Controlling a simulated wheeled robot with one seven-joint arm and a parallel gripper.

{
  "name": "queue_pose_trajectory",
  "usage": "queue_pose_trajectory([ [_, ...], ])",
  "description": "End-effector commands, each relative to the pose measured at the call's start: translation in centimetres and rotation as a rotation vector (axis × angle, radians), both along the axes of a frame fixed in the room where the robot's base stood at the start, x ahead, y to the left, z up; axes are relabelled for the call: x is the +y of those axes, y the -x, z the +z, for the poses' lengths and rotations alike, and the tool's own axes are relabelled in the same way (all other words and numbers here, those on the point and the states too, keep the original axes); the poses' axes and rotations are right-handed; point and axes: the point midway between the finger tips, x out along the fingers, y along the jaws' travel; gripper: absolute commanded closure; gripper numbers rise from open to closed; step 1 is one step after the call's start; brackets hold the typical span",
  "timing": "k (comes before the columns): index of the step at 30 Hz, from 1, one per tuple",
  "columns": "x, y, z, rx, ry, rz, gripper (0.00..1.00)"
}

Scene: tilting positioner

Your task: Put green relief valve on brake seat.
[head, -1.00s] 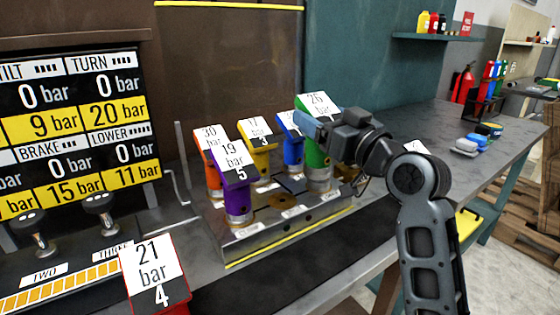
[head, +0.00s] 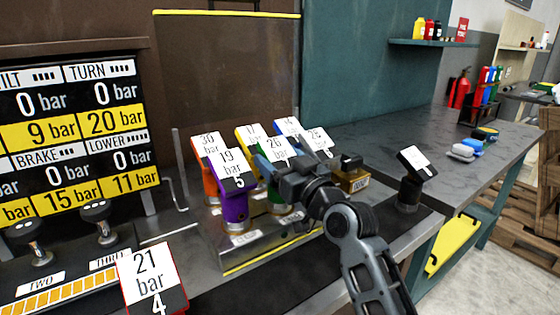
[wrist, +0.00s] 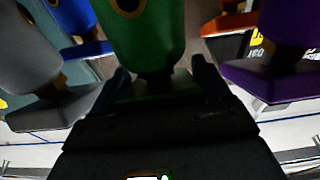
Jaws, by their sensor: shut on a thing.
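The green relief valve (head: 273,178), with a white tag reading 26, is at the front of the valve block (head: 222,256), right of the purple valve. My gripper (head: 287,184) is shut on it from the right. In the wrist view the green body (wrist: 145,35) fills the top centre between my two fingers (wrist: 160,88). The valve looks upright, over or in a front-row place. I cannot tell whether its lower end is seated. The small seat labels are too blurred to read, so I cannot pick out the brake seat.
The purple valve (head: 235,203) stands close on the left, with orange (head: 210,186), yellow (head: 243,136) and blue (head: 287,124) valves around. A grey valve (wrist: 30,65) is close in the wrist view. A brass block (head: 350,178) and a black tagged part (head: 410,190) stand right.

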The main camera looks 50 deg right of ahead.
Motion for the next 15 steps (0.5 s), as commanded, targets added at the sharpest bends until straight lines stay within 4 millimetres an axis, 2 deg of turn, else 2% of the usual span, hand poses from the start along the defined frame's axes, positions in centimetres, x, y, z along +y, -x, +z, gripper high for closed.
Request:
queue_pose_trajectory([
  [11, -0.01, 0.05, -0.11, -0.006, 0.003, -0.001, 1.0],
  [12, 0.0, 0.02, -0.36, -0.001, 0.0, 0.0, 0.22],
  [15, -0.01, 0.03, -0.27, -0.001, 0.0, 0.0, 0.13],
])
